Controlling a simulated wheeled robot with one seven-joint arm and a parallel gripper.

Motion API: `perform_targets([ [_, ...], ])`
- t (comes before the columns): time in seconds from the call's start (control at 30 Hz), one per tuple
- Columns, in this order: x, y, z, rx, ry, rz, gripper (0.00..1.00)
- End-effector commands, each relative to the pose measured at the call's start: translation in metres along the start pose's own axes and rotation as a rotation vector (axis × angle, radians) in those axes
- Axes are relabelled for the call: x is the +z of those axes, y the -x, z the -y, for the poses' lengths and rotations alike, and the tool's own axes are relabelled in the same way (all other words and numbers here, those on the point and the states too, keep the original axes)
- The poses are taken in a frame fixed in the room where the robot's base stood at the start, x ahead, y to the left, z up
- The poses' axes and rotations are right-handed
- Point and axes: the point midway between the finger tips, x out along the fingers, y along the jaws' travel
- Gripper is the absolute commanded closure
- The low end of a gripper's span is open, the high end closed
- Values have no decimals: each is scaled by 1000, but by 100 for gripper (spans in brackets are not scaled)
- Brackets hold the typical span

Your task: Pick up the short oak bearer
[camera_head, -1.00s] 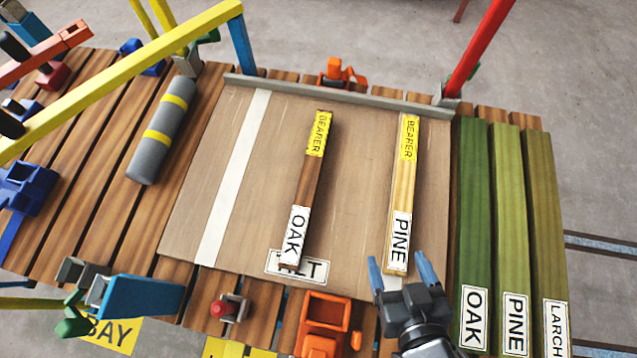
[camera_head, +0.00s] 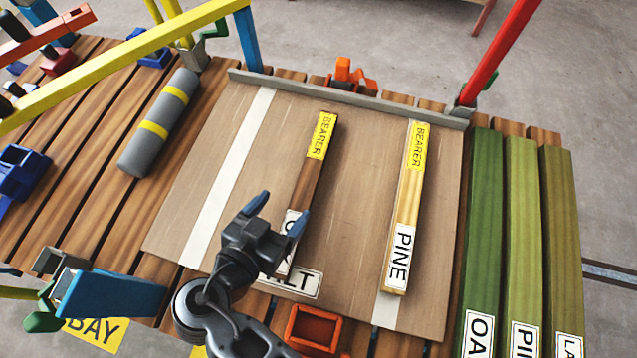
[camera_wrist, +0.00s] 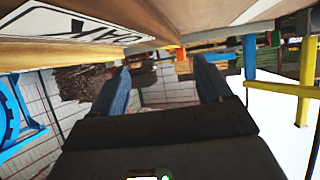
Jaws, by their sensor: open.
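The short oak bearer (camera_head: 308,178) is a dark brown bar on the plywood board, with a yellow BEARER label at its far end and a white OAK label at its near end. My gripper (camera_head: 279,211) is open at its near end, partly hiding the OAK label in the head view. I cannot tell its height over the bar. In the wrist view, my gripper's two blue fingers (camera_wrist: 162,88) are apart with nothing between them. An OAK label (camera_wrist: 75,22) shows at upper left there.
A paler pine bearer (camera_head: 409,205) lies to the right on the board (camera_head: 360,170). Green timbers (camera_head: 518,220) lie further right. A grey cylinder with yellow bands (camera_head: 160,125) lies left. An orange box (camera_head: 313,330) is near. A grey rail (camera_head: 340,100) edges the board's far side.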

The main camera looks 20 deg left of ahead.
Motion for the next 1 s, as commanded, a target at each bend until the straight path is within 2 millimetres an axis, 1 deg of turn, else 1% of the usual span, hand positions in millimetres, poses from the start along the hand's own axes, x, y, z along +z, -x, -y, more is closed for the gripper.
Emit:
perform_targets([
  [0.37,1,-36,-3,7,-2,0,21],
  [0.53,4,-62,-4,7,-2,-1,21],
  [0.63,4,-72,-4,6,-3,0,21],
  [0.73,5,-76,-4,5,-3,0,21],
  [0.93,5,-77,-4,5,-3,0,21],
  [1.0,5,-77,-4,5,-3,0,28],
])
